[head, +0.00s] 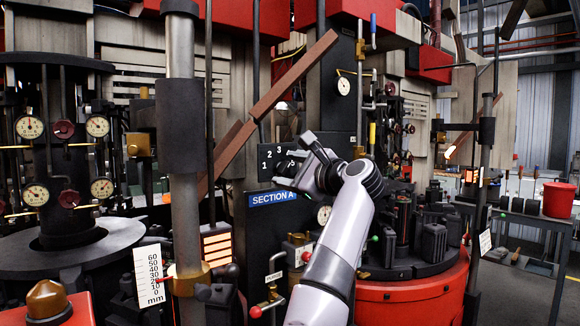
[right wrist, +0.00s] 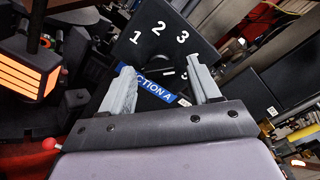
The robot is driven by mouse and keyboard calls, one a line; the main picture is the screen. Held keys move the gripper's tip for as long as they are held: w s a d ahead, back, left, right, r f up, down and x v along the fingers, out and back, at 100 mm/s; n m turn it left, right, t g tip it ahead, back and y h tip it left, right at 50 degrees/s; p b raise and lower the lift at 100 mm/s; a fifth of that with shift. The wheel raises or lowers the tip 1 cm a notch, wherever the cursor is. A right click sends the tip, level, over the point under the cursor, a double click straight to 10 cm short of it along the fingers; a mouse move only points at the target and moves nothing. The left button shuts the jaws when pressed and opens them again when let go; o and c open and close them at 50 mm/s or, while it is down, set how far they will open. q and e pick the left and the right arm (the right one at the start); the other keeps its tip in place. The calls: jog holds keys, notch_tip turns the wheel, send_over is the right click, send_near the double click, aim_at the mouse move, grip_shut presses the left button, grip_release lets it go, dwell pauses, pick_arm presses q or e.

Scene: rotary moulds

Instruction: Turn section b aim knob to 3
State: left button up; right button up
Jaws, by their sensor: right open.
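A dark panel (head: 256,222) with a blue "SECTION A" label (head: 273,198) stands in the middle of the head view. White numerals 1, 2 and 3 (head: 272,158) are on its upper part. My right gripper (head: 290,165) is in front of this panel, just right of the numerals, and covers part of it. In the right wrist view the gripper (right wrist: 160,78) is open, its two fingers apart in front of the panel (right wrist: 168,50), below the numerals. No knob shows clearly between the fingers. I see no label for section B. My left gripper is not in view.
A grey vertical post (head: 181,130) with a millimetre scale (head: 150,275) stands left of the panel. A brown diagonal bar (head: 270,95) crosses above the gripper. Several gauges (head: 30,127) are at the left. A red bucket (head: 558,199) stands on a bench at the right.

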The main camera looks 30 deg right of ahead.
jog(key=shift+w, duration=0.2)
jog(key=c, duration=1)
jog(key=shift+c, duration=0.2)
jog(key=shift+n, duration=0.4)
jog(key=n, duration=0.3)
jog(key=shift+n+b, duration=0.3)
jog(key=shift+b, duration=0.05)
jog(key=shift+n, duration=1.7)
